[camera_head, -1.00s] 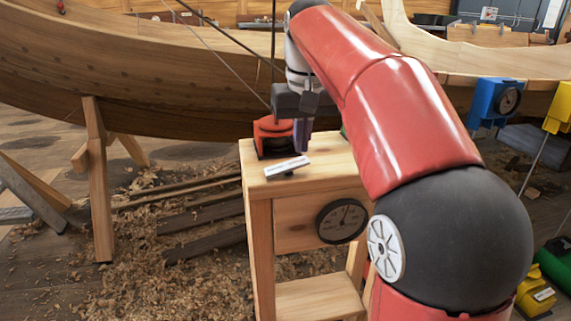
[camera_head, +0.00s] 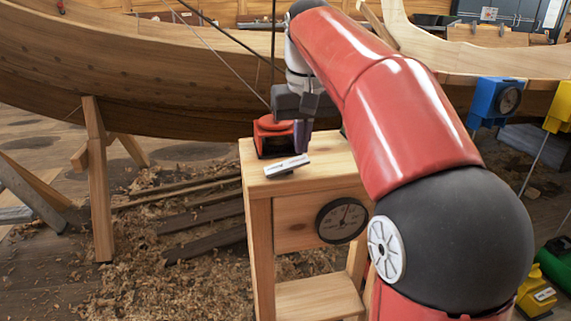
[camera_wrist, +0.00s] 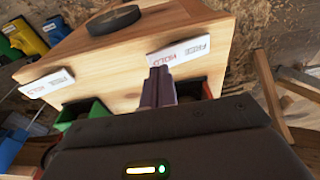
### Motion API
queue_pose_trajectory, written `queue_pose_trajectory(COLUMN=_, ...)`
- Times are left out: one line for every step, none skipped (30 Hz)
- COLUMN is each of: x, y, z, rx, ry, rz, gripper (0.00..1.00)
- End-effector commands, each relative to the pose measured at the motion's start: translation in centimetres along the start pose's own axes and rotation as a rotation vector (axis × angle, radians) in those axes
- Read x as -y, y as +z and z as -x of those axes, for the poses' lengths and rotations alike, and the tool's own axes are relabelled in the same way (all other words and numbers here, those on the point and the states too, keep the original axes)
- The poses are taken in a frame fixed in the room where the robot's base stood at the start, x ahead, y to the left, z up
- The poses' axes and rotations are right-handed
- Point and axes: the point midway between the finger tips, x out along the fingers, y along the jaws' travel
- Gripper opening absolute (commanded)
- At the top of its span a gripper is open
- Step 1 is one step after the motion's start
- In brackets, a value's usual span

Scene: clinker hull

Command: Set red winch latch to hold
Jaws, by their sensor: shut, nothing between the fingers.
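The red winch (camera_head: 272,137) sits on top of a wooden stand (camera_head: 330,172), near its left back. A white plate (camera_head: 287,166) lies in front of it. In the wrist view this plate (camera_wrist: 180,50) bears the words HOLD and FREE, and my gripper's fingertips (camera_wrist: 157,74) are by its HOLD end. My gripper (camera_head: 302,148) is shut and empty, pointing down just right of the red winch. In the wrist view the winch is mostly hidden behind my fingers and wrist. I cannot make out the latch lever or its position, nor whether my fingers touch it.
A green winch (camera_wrist: 88,115) with a similar plate (camera_wrist: 46,82) stands on the same stand. A round dial (camera_head: 341,220) is on the stand's front. The boat hull (camera_head: 130,85) runs behind. Blue (camera_head: 494,102) and yellow (camera_head: 560,107) units stand at the right.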

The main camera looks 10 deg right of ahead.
Motion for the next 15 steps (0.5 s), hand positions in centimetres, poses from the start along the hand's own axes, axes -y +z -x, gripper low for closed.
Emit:
queue_pose_trajectory(x=0.00, y=0.03, z=-0.13, rx=0.000, ry=0.000, rz=0.000, gripper=0.00)
queue_pose_trajectory(x=0.00, y=0.03, z=-0.17, rx=0.000, ry=0.000, rz=0.000, gripper=0.00)
queue_pose_trajectory(x=0.00, y=0.04, z=-0.23, rx=0.000, ry=0.000, rz=0.000, gripper=0.00)
queue_pose_trajectory(x=0.00, y=0.04, z=-0.27, rx=0.000, ry=0.000, rz=0.000, gripper=0.00)
queue_pose_trajectory(x=0.00, y=0.05, z=-0.32, rx=0.000, ry=0.000, rz=0.000, gripper=0.00)
queue_pose_trajectory(x=0.00, y=0.06, z=-0.38, rx=0.000, ry=0.000, rz=0.000, gripper=0.00)
queue_pose_trajectory(x=0.00, y=0.06, z=-0.42, rx=0.000, ry=0.000, rz=0.000, gripper=0.00)
queue_pose_trajectory(x=0.00, y=0.07, z=-0.46, rx=0.000, ry=0.000, rz=0.000, gripper=0.00)
queue_pose_trajectory(x=0.00, y=0.08, z=-0.52, rx=-0.001, ry=0.000, rz=0.000, gripper=0.00)
queue_pose_trajectory(x=0.00, y=0.08, z=-0.57, rx=-0.001, ry=0.000, rz=0.000, gripper=0.00)
queue_pose_trajectory(x=0.00, y=0.09, z=-0.61, rx=-0.001, ry=0.000, rz=0.000, gripper=0.00)
queue_pose_trajectory(x=0.00, y=0.10, z=-0.67, rx=-0.001, ry=0.000, rz=0.000, gripper=0.00)
queue_pose_trajectory(x=0.00, y=0.11, z=-0.71, rx=-0.001, ry=0.000, rz=0.000, gripper=0.00)
queue_pose_trajectory(x=0.00, y=0.11, z=-0.76, rx=-0.001, ry=0.000, rz=0.000, gripper=0.00)
queue_pose_trajectory(x=0.00, y=0.12, z=-0.82, rx=-0.001, ry=0.000, rz=0.000, gripper=0.00)
